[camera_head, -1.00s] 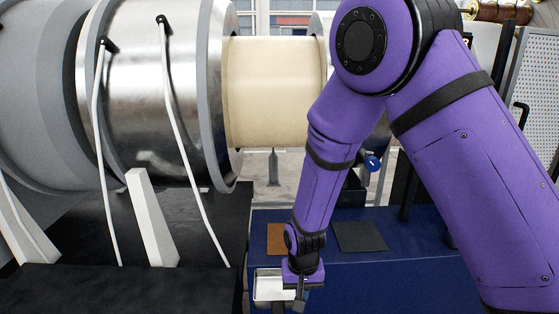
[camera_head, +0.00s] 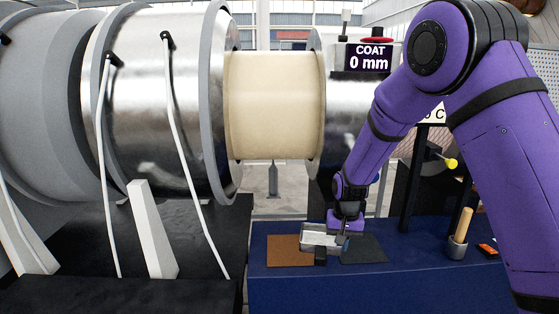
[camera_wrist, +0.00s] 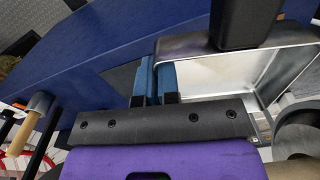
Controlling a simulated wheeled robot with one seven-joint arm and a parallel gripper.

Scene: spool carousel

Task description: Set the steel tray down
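The steel tray (camera_head: 318,236) is a small, shallow, shiny box with a black block at its near side. My gripper (camera_head: 343,241) is at the tray's right end, its blue fingers close together and shut on it. In the wrist view the fingers (camera_wrist: 155,78) meet the tray's end wall, and the bare inside of the tray (camera_wrist: 215,78) shows. The tray is over the blue bench (camera_head: 400,285), between a brown mat (camera_head: 283,252) and a dark grey mat (camera_head: 366,248), covering part of the brown one. I cannot tell whether it touches the surface.
A grey cup with a wooden-handled tool (camera_head: 457,248) stands on the bench to the right. A large metal drum with a cream spool (camera_head: 275,105) stands at the left and back. A sign reads "COAT 0 mm" (camera_head: 370,59). The front of the bench is clear.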

